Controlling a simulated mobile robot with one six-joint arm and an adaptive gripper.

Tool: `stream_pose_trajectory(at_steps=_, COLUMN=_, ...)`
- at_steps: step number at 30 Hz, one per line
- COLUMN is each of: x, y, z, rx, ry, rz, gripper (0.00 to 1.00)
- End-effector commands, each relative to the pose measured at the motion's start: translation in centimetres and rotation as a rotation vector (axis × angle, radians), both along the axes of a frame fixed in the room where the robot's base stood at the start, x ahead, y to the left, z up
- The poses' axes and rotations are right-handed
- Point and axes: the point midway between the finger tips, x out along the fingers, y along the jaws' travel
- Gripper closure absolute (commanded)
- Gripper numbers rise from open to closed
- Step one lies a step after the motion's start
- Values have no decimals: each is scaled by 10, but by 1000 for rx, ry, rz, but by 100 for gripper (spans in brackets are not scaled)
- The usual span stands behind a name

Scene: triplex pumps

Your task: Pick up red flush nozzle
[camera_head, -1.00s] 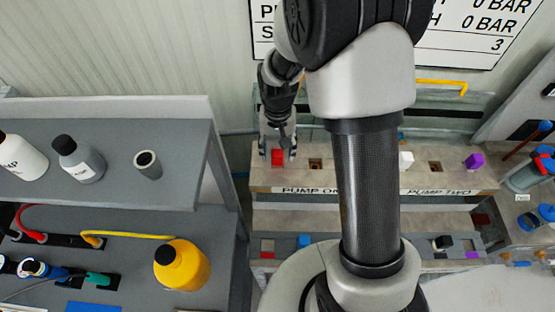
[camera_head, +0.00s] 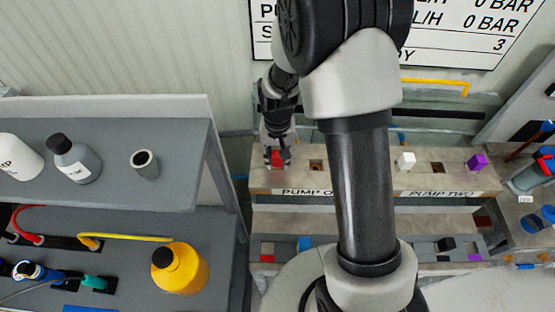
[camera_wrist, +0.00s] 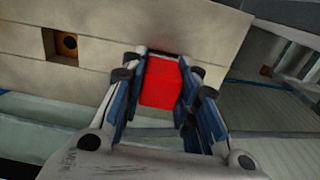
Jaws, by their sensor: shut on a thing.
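The red flush nozzle (camera_wrist: 160,83) is a bright red block at the left end of the upper pump shelf. In the wrist view it sits between the two fingers of my gripper (camera_wrist: 160,95), which are closed on its sides. In the head view my gripper (camera_head: 277,157) points down over the red nozzle (camera_head: 278,158), and its fingers partly cover it. The nozzle is at the shelf (camera_head: 340,187) labelled for pump one. I cannot tell whether it is still seated in its socket or slightly raised.
An empty square socket (camera_head: 316,166) is just right of the nozzle. A white block (camera_head: 405,160) and a purple block (camera_head: 477,161) stand further right. A grey bench at left carries bottles, a grey cup (camera_head: 145,164) and a yellow bottle (camera_head: 180,268). The panelled wall is behind.

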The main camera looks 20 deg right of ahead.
Motion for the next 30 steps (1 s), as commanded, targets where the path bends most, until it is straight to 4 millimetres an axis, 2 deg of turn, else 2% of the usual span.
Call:
stream_pose_trajectory(at_steps=7, x=0, y=0, z=0, rx=0, ry=0, rz=0, gripper=99)
stream_pose_trajectory(at_steps=14, x=0, y=0, z=1, rx=0, ry=-1, rz=0, gripper=100)
stream_pose_trajectory(at_steps=19, x=1, y=0, z=8, rx=0, ry=-2, rz=0, gripper=100)
stream_pose_trajectory(at_steps=23, x=1, y=0, z=25, rx=0, ry=-4, rz=0, gripper=100)
stream_pose_trajectory(at_steps=26, x=2, y=0, z=46, rx=0, ry=-6, rz=0, gripper=100)
stream_pose_trajectory(at_steps=30, x=2, y=0, z=86, rx=0, ry=-6, rz=0, gripper=100)
